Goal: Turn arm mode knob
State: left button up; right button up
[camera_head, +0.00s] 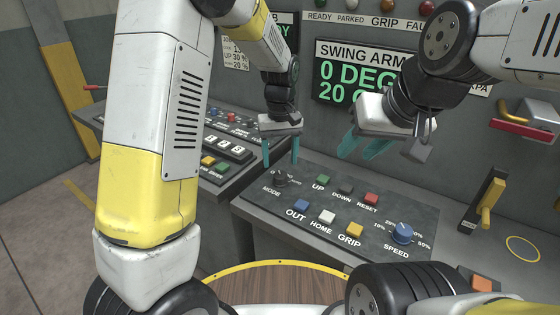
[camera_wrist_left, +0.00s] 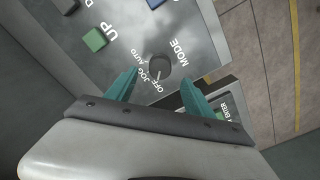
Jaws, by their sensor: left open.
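The dark round mode knob (camera_head: 279,178) sits at the left end of the sloped control panel (camera_head: 330,232), above the word MODE. It also shows in the left wrist view (camera_wrist_left: 160,66), with OFF, JOG and AUTO lettered around it. I cannot tell for sure which word it points to. My left gripper (camera_head: 281,158) is open above the knob, its teal fingers pointing down. In the left wrist view the knob appears in the gap between the fingertips (camera_wrist_left: 159,76), with no visible contact. My right gripper (camera_head: 358,152) hangs open and empty above the panel's back edge.
The green UP button (camera_head: 320,181) is just right of the knob. The blue OUT button (camera_head: 300,206) and blue SPEED knob (camera_head: 402,232) are on the same panel. A screen (camera_head: 345,75) reads SWING ARM. A yellow lever (camera_head: 488,200) stands at the right.

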aim_at(280, 174)
pick_arm(q)
jog(key=shift+f, duration=2.75)
grip_shut()
